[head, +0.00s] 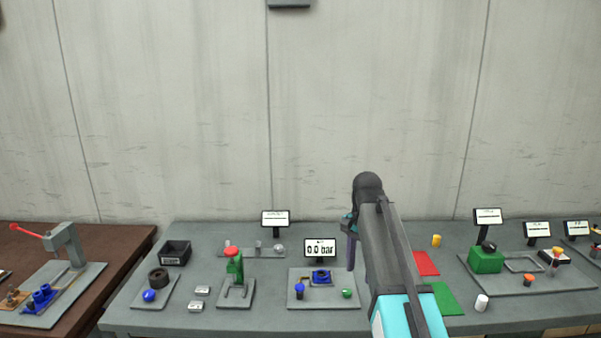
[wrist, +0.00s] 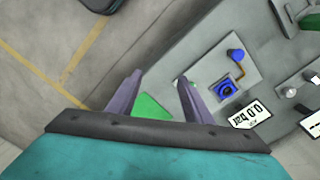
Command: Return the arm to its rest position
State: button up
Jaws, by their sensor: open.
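My gripper (wrist: 158,95) shows in the wrist view with its two purple-grey fingers spread apart and nothing between them but the bench and a green patch beyond. In the head view, my arm rises from the lower right over the grey bench, and a finger of my gripper (head: 351,252) hangs down near the middle. The gripper is above the bench, right of the pressure display reading 0.0 bar (head: 320,248). Part of the gripper is hidden behind my arm.
The grey bench (head: 130,317) holds a green jack (head: 234,267), a black bin (head: 174,253), a blue-knobbed plate (head: 322,277), a red mat (head: 426,263), a green mat (head: 446,298) and a green box (head: 486,261). A brown table (head: 115,240) stands left.

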jog(key=s+f+g+b, duration=0.2)
jog(key=s+f, duration=0.3)
jog(key=f, duration=0.8)
jog(key=s+f+g+b, duration=0.15)
jog(key=s+f, duration=0.35)
jog(key=f, duration=0.7)
jog(key=s+f+g+b, duration=0.2)
jog(key=s+f, duration=0.3)
jog(key=f, duration=0.8)
jog(key=s+f+n+b, duration=0.4)
jog(key=s+f+n, duration=0.6)
jog(key=s+f, duration=1.6)
jog(key=shift+s+n, duration=0.3)
jog(key=shift+s, duration=0.6)
